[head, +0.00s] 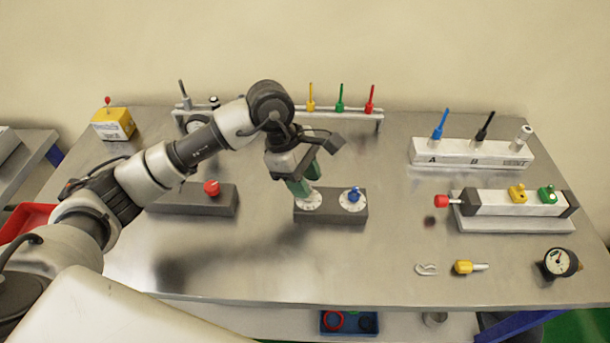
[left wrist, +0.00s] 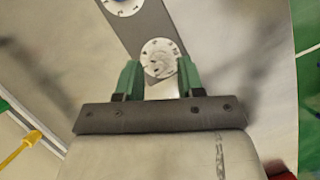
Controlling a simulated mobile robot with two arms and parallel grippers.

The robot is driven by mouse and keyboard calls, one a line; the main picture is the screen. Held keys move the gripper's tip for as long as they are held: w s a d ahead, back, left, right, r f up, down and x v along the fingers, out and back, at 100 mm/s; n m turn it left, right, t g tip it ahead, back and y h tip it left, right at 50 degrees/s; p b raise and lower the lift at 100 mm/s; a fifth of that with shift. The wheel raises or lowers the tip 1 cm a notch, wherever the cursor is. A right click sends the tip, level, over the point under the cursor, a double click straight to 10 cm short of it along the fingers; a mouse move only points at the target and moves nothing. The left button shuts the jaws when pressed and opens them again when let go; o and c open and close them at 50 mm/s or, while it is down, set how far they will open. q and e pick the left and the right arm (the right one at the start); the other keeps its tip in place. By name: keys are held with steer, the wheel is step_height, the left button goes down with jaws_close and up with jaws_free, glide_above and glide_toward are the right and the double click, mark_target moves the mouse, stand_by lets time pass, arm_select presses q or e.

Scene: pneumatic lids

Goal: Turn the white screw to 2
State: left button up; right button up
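A dark grey block (head: 330,214) at the middle of the table carries two white numbered dials. The right dial (head: 343,204) has a blue screw (head: 354,194) on it. My left gripper (head: 307,186), with green fingers, points down over the left dial (head: 309,202). The fingers hide the middle of that dial, and I cannot make out the white screw there. In the left wrist view the fingers (left wrist: 160,72) stand apart, with the dial (left wrist: 158,57) showing between and beyond them. The setting cannot be read. My right gripper is in neither view.
Left of the dials is a grey block with a red knob (head: 211,188). Behind stands a rack with coloured pins (head: 340,106). At right are an A/B block (head: 470,152), a block with coloured fittings (head: 515,203) and a gauge (head: 559,262).

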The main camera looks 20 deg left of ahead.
arm_select(q)
steer(key=shift+c, duration=0.5)
jaws_close()
steer(key=shift+f, duration=0.1)
steer(key=shift+f+n+t+b, duration=0.15)
steer(key=shift+n+t+b, duration=0.25)
steer(key=shift+n+b, duration=0.7)
steer(key=n+t+b, duration=0.1)
steer(key=n+b, duration=0.1)
steer(key=shift+s+b, duration=0.1)
steer(key=shift+b, duration=0.25)
steer(key=n+t+b, duration=0.1)
steer(key=n+b, duration=0.1)
steer(key=n, duration=0.1)
steer(key=shift+s+b, duration=0.1)
steer(key=shift+b, duration=0.2)
steer(key=shift+d+r+n+t+y+b, duration=0.15)
steer(key=shift+n+t+y+b, duration=0.45)
steer(key=shift+n, duration=0.7)
steer(key=shift+r, duration=0.1)
